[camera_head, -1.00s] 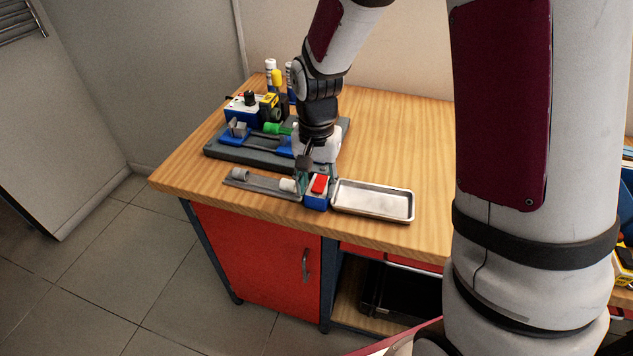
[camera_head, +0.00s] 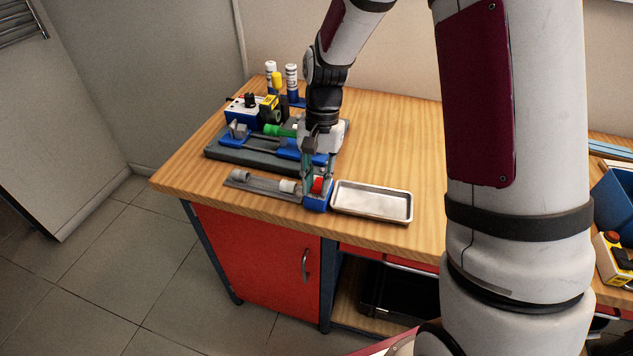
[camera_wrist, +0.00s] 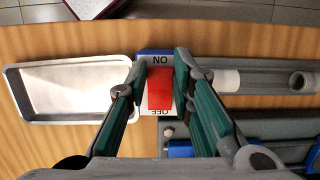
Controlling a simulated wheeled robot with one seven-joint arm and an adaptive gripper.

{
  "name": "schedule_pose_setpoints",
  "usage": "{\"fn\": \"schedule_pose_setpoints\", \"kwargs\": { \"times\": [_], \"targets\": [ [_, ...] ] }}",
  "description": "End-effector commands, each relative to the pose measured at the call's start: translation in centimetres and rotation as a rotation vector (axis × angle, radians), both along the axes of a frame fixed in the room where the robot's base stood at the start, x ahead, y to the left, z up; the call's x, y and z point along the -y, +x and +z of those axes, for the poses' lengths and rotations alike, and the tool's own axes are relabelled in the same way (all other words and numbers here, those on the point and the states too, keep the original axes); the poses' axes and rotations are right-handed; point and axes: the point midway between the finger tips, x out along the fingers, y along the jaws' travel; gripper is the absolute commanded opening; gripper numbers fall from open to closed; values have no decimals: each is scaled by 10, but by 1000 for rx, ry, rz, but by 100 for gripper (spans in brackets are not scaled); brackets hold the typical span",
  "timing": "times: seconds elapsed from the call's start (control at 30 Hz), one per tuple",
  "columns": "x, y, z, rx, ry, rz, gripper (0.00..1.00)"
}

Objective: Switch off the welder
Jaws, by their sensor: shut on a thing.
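A small blue switch box (camera_head: 317,205) with a red rocker (camera_head: 317,185) sits near the bench's front edge. In the wrist view, the red rocker (camera_wrist: 160,88) lies on a pale panel lettered ON at the top and OFF at the bottom. My gripper (camera_wrist: 160,62) points down over the box, one finger on each side, shut on the switch box. In the head view, my gripper (camera_head: 314,180) partly hides the rocker. I cannot tell which way the rocker is tipped.
A metal tray (camera_head: 372,187) stands right of the box. A grey holder (camera_head: 262,187) with pale pipe pieces lies left. Behind are a grey fixture base (camera_head: 235,153), a blue-and-white unit (camera_head: 243,108) and several bottles. The bench's right rear is clear.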

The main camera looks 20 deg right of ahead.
Motion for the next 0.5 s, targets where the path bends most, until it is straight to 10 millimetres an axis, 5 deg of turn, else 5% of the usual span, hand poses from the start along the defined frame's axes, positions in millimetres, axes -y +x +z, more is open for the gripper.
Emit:
{"fn": "schedule_pose_setpoints", "kwargs": {
  "times": [0.37,0.4,0.5],
  "targets": [
    [1,1,1,-23,21,-1,0],
    [1,1,1,-23,21,-1,26],
    [1,1,1,-24,20,-1,42]
  ]
}}
